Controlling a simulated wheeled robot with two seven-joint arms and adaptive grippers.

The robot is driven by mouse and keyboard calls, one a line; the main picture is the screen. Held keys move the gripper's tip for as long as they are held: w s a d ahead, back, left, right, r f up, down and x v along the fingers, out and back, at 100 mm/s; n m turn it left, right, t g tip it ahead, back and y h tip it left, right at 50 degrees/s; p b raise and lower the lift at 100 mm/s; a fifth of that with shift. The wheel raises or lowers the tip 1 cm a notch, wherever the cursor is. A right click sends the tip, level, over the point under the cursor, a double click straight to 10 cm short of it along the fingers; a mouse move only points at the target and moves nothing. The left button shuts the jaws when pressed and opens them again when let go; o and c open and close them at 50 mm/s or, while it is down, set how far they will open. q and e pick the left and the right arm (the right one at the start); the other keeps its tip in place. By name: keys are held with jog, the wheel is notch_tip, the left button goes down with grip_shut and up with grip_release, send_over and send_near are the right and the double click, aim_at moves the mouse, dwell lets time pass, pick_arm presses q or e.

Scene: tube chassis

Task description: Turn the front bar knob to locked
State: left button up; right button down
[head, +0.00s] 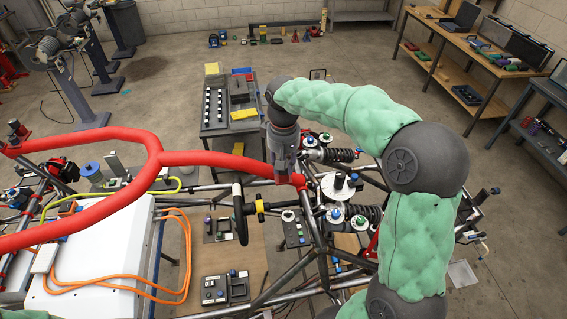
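The chassis's red front tube (215,158) curves in from the left and ends near the middle of the head view. A red end piece (299,181) sits at its right end, where dark tubes meet. I cannot pick out the front bar knob for certain; my gripper covers that spot. My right gripper (287,176) points down at the tube just left of this end piece. Its fingers are seen from behind, and whether they touch or hold anything is hidden. My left gripper is out of the picture.
Shock absorbers (341,155) and dark tubes lie right of the tube end. A steering wheel (240,214) stands just below the tube. A white panel (95,255) with orange cables fills the lower left. A grey cart (228,110) stands behind; open floor lies around it.

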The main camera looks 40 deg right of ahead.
jog(key=shift+n, duration=1.7)
jog(key=shift+f, duration=0.1)
jog(key=c, duration=1)
grip_release()
jog(key=shift+o, duration=0.2)
jog(key=shift+s, duration=0.1)
jog(key=shift+r, duration=0.2)
notch_tip(320, 180, up, 12)
jog(key=shift+f, duration=0.15)
